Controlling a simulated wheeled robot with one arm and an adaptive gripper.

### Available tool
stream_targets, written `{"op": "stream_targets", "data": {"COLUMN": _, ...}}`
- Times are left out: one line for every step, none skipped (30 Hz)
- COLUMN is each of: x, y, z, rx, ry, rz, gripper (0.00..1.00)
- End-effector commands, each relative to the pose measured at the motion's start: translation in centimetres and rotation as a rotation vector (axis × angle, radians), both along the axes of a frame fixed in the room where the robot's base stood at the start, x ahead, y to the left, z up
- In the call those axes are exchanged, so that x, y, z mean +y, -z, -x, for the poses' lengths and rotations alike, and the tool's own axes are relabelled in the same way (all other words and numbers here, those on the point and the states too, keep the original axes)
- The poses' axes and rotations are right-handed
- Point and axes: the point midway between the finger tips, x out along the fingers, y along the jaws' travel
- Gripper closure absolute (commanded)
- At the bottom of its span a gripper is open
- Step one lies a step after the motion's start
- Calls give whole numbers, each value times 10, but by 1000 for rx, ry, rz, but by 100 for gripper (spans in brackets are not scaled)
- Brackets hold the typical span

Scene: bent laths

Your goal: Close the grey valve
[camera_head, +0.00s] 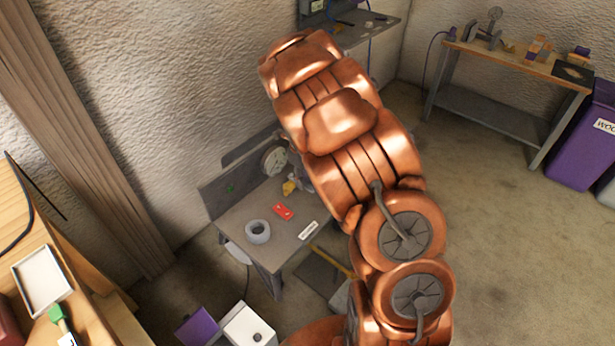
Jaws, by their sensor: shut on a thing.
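I cannot surely make out the grey valve. A round pale-grey disc (274,160) stands against the back panel of the low grey workbench, partly covered by my copper arm. A small grey fitting with a round top (493,20) stands on the far wooden-topped table. Either could be a valve; the picture is too small to tell. My arm rises across the middle of the view, and its far end bends away over the workbench. My gripper is hidden behind the arm, so its fingers and anything between them do not show.
The low grey workbench (238,217) holds a grey tape roll (258,232), a red piece (283,212) and a small yellow item (289,188). A purple bin (583,140) stands at right. A wooden desk (15,225) stands at left.

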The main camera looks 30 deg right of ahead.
Motion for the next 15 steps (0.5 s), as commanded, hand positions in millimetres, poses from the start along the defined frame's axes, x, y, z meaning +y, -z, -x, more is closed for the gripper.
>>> {"op": "stream_targets", "data": {"x": 0, "y": -1, "z": -1, "rx": -3, "ry": 2, "rz": -1, "gripper": 100}}
{"op": "stream_targets", "data": {"x": 0, "y": -1, "z": -1, "rx": -4, "ry": 2, "rz": -1, "gripper": 100}}
{"op": "stream_targets", "data": {"x": 0, "y": -1, "z": -1, "rx": -4, "ry": 2, "rz": -1, "gripper": 100}}
{"op": "stream_targets", "data": {"x": 0, "y": -1, "z": -1, "rx": -4, "ry": 2, "rz": -1, "gripper": 100}}
{"op": "stream_targets", "data": {"x": 0, "y": 0, "z": -1, "rx": -3, "ry": 2, "rz": -2, "gripper": 100}}
{"op": "stream_targets", "data": {"x": 0, "y": -1, "z": -1, "rx": -4, "ry": 2, "rz": -1, "gripper": 100}}
{"op": "stream_targets", "data": {"x": 0, "y": -1, "z": -1, "rx": -3, "ry": 2, "rz": -2, "gripper": 81}}
{"op": "stream_targets", "data": {"x": 0, "y": -1, "z": -1, "rx": -3, "ry": 2, "rz": -2, "gripper": 78}}
{"op": "stream_targets", "data": {"x": 0, "y": -1, "z": -1, "rx": -2, "ry": 2, "rz": -2, "gripper": 74}}
{"op": "stream_targets", "data": {"x": 0, "y": 0, "z": -1, "rx": -2, "ry": 2, "rz": -2, "gripper": 70}}
{"op": "stream_targets", "data": {"x": 0, "y": 0, "z": -1, "rx": -2, "ry": 2, "rz": -2, "gripper": 67}}
{"op": "stream_targets", "data": {"x": 0, "y": 0, "z": -1, "rx": -2, "ry": 2, "rz": -2, "gripper": 63}}
{"op": "stream_targets", "data": {"x": 0, "y": 0, "z": -1, "rx": -1, "ry": 2, "rz": -2, "gripper": 60}}
{"op": "stream_targets", "data": {"x": 0, "y": 0, "z": 0, "rx": -1, "ry": 2, "rz": -2, "gripper": 57}}
{"op": "stream_targets", "data": {"x": 0, "y": 0, "z": 0, "rx": -1, "ry": 2, "rz": -2, "gripper": 56}}
